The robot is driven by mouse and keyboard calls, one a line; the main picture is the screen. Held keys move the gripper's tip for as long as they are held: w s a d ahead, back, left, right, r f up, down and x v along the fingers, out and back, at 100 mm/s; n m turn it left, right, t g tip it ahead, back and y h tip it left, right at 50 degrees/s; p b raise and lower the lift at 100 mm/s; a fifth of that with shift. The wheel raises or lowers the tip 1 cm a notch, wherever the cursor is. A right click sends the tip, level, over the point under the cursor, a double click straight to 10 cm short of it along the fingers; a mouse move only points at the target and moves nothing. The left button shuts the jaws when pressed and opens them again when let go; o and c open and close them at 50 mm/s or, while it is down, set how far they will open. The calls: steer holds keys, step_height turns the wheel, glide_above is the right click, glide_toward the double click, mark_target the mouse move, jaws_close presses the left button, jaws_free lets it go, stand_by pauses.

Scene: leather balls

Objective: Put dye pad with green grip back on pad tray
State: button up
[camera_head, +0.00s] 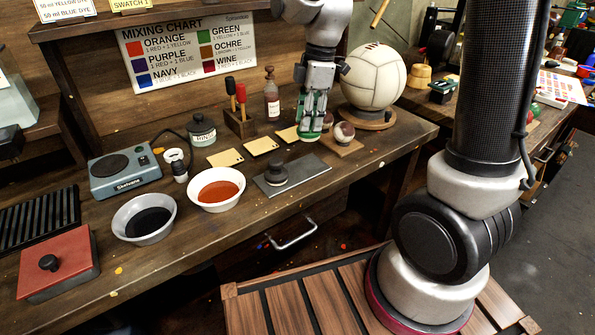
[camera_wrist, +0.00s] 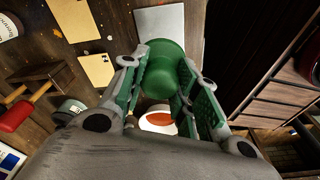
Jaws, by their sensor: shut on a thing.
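My gripper (camera_head: 314,112) is above the back of the workbench, pointing down, with green-faced fingers. In the wrist view my gripper (camera_wrist: 170,88) is shut around a round green piece (camera_wrist: 165,62), the grip of the dye pad; the pad beneath is mostly hidden. A flat grey tray (camera_head: 312,172) lies on the bench below and in front of my gripper. A dark pad with a black knob (camera_head: 277,171) sits on it. A grey plate, apparently this tray, shows at the top of the wrist view (camera_wrist: 178,18). The held pad is apart from the tray.
A bowl of orange dye (camera_head: 217,187) and a bowl of dark dye (camera_head: 144,217) stand left of the tray. Yellowish cards (camera_head: 261,146) lie behind. A large pale ball (camera_head: 373,76) and a small wooden ball stand (camera_head: 345,148) are to the right. A brush holder (camera_head: 238,125) stands behind.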

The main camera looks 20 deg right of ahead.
step_height(320, 180, down, 9)
steer(key=shift+w+f, duration=0.1)
stand_by(0.3)
steer(key=o, duration=0.9)
steer(key=shift+f, duration=0.15)
steer(key=r, duration=0.4)
steer(key=d+r, duration=0.1)
steer(key=r, duration=0.7)
steer(key=shift+d, duration=0.3)
steer(key=shift+d+r, duration=0.15)
steer(key=shift+r, duration=0.15)
steer(key=s+d+r+m+t, duration=0.1)
steer(key=s+d+r+m, duration=0.1)
steer(key=s+m, duration=0.3)
steer(key=s+d+r+m+t+h, duration=0.1)
steer(key=s+d+r+m, duration=0.1)
steer(key=s+d+m, duration=0.3)
steer(key=s+d+r+m+t, duration=0.2)
steer(key=s+m, duration=0.4)
steer(key=s, duration=0.3)
steer(key=shift+s+d+r+m, duration=0.2)
steer(key=shift+d+r, duration=0.1)
steer(key=shift+d, duration=0.35)
steer(key=shift+s+d+r+m, duration=0.1)
steer(key=shift+d+r+m, duration=0.15)
steer(key=shift+d, duration=0.35)
